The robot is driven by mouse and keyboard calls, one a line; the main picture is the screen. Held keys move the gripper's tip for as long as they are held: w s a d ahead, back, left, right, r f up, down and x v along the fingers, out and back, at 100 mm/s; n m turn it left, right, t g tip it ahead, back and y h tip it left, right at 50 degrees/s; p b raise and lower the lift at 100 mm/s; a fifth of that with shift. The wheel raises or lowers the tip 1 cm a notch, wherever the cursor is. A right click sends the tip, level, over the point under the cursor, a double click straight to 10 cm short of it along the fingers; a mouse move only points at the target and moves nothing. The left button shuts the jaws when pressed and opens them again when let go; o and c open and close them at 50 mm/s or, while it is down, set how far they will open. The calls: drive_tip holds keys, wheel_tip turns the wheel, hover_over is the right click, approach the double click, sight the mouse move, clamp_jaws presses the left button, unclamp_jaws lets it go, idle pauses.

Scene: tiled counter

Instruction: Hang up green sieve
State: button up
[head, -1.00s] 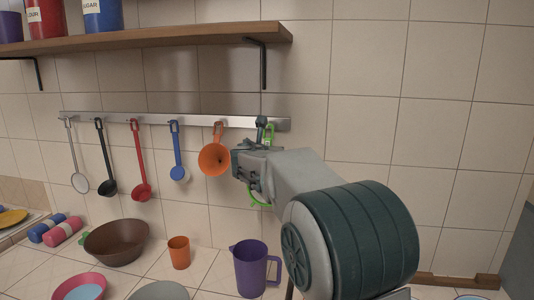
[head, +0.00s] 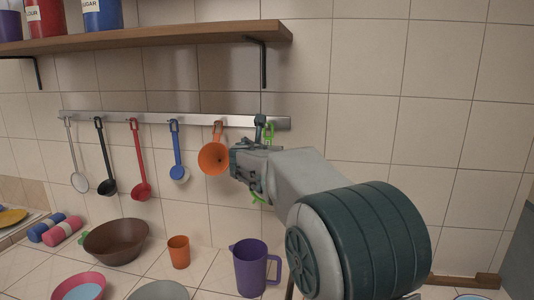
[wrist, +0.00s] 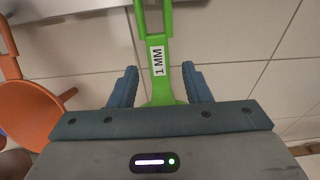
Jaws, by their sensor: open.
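The green sieve (head: 270,130) is at the right end of the metal rail (head: 90,118), its handle's top at rail height. My gripper (head: 246,165) and arm hide most of it in the head view. In the wrist view its green handle (wrist: 158,35), labelled "1 MM", runs between the two fingers of my gripper (wrist: 160,76). The fingers are open, with a gap on both sides of the handle. The sieve's bowl is largely hidden, and whether its loop sits on a hook is not clear.
A wooden shelf (head: 150,39) is above. A purple jug (head: 249,270) stands below. The wall to the right is bare.

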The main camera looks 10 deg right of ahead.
drive_tip(key=b+v, duration=0.1)
drive_tip(key=v, duration=1.1)
drive_tip(key=shift+s+b, duration=0.3)
drive_tip(key=shift+b, duration=0.05)
drive_tip(key=shift+a, duration=0.1)
drive_tip(key=shift+f+v, duration=0.2)
drive_tip(key=shift+v, duration=0.8)
drive_tip(key=shift+f+v, duration=0.25)
drive_tip(key=shift+v, duration=0.75)
clamp_jaws()
drive_tip(key=x, duration=1)
drive_tip(key=shift+w, duration=0.3)
drive_tip(key=shift+w+d+r+p, duration=0.1)
drive_tip(key=shift+w+d+p, duration=0.2)
drive_tip(key=shift+w, duration=0.45)
drive_tip(key=shift+w+d+p, duration=0.25)
drive_tip(key=shift+w+d, duration=0.15)
drive_tip(key=shift+w, duration=0.3)
drive_tip(key=shift+w+d+r+p, duration=0.1)
drive_tip(key=shift+w+d+p, duration=0.2)
drive_tip(key=shift+w, duration=0.45)
idle(0.4)
